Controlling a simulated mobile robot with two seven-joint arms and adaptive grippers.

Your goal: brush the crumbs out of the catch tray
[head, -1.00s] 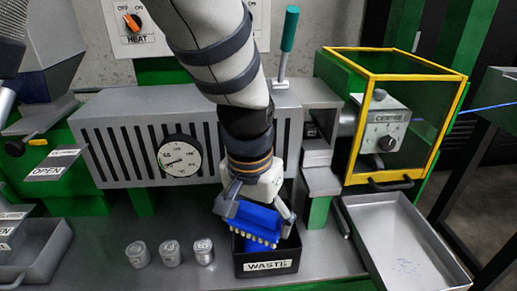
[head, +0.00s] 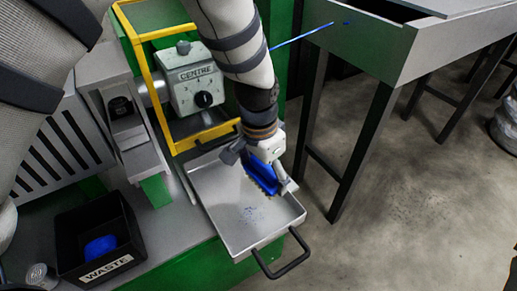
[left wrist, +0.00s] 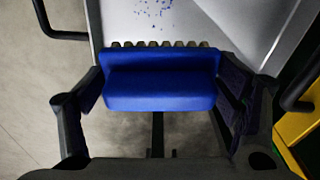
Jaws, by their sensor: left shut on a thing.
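My left gripper (head: 262,168) is shut on a blue brush (head: 264,178) with a row of pale bristles. It holds the brush over the right part of the grey metal catch tray (head: 217,192). Blue crumbs (head: 252,215) lie on the tray floor, nearer its front edge. In the left wrist view the brush (left wrist: 160,88) sits between the two fingers, with its bristles pointing toward the crumbs (left wrist: 153,8). I cannot tell whether the bristles touch the tray. My right gripper is not in view.
A black WASTE bin (head: 68,222) with a blue thing (head: 100,247) inside stands left of the tray. A yellow guard frame (head: 205,137) and a CENTRE dial box (head: 196,85) are behind the tray. A black handle (head: 284,265) juts from its front. A grey table (head: 400,55) stands right.

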